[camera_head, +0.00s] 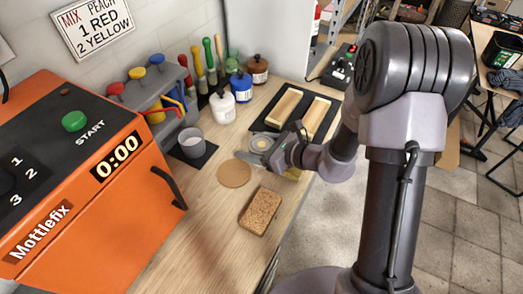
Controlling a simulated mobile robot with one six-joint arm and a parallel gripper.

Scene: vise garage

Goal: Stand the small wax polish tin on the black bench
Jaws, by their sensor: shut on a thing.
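My gripper (257,154) is low over the wooden worktop, reaching in from the right, and is shut on a small round thing. A pale, round, tin-like thing (262,143) shows at its fingers and seems to be the wax polish tin; no label can be read. The fingers partly hide it, and I cannot tell whether it touches the surface below. A black mat or board (268,118) with two wooden blocks lies just behind the gripper. I cannot clearly pick out a black bench; a black-framed table (487,72) stands at the far right.
The wooden worktop (190,243) holds a tan disc (235,173), a brown sponge-like block (260,211), a grey cup (192,142) and several bottles, including a white one (222,107). An orange machine (95,180) fills the left. Tiled floor (440,260) is open at right.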

